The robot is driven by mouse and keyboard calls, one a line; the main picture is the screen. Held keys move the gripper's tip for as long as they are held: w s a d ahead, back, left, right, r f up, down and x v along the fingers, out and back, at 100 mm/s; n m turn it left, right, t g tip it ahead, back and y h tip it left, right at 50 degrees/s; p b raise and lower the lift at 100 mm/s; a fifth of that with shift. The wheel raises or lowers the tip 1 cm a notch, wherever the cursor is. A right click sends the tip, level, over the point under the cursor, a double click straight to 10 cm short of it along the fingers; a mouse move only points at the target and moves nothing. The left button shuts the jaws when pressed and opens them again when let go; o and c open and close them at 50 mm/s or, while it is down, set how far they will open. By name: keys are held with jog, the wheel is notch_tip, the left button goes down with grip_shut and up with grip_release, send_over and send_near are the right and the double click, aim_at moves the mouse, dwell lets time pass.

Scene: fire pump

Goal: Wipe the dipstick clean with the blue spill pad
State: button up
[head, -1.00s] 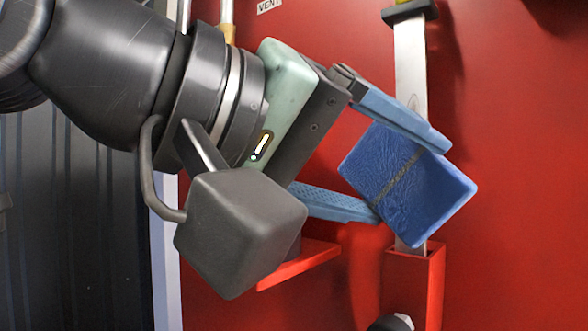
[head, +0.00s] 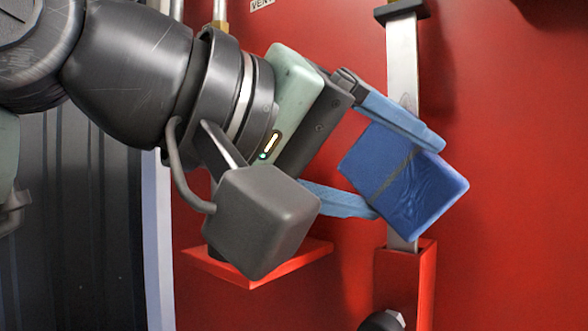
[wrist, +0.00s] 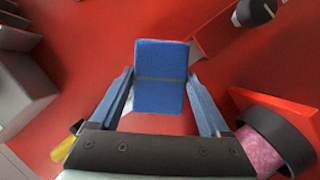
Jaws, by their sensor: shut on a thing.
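The dipstick is a flat, pale metal strip (head: 403,65) standing upright against the red wall in the head view. Its top has a dark cap (head: 402,12), and its lower end enters a red holder (head: 405,262). The blue spill pad (head: 418,195) is a thick block with a grey band, tilted across the front of the strip and hiding its middle. My gripper (head: 405,179) is shut on the pad, a blue finger on either side. The pad (wrist: 160,90) also shows between the fingers in the wrist view. I cannot tell whether pad and strip touch.
A red shelf (head: 215,265) juts out below my gripper. A dark round knob (head: 382,322) sits low by the holder. In the wrist view, a dark ring with pink inside (wrist: 265,150) lies at lower right. The red wall right of the dipstick is clear.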

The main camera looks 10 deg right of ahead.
aim_at(408, 86)
jog(key=shift+r, duration=0.1)
jog(key=shift+r+p, duration=3.15)
jog(key=shift+r, duration=0.85)
jog(key=shift+s+a, duration=0.5)
jog(key=shift+a, duration=0.15)
notch_tip(408, 86, down, 8)
jog(key=b, duration=0.7)
jog(key=shift+f+b, duration=0.1)
jog(key=shift+b, duration=0.2)
jog(key=shift+w+d, duration=0.5)
jog(key=shift+d, duration=0.2)
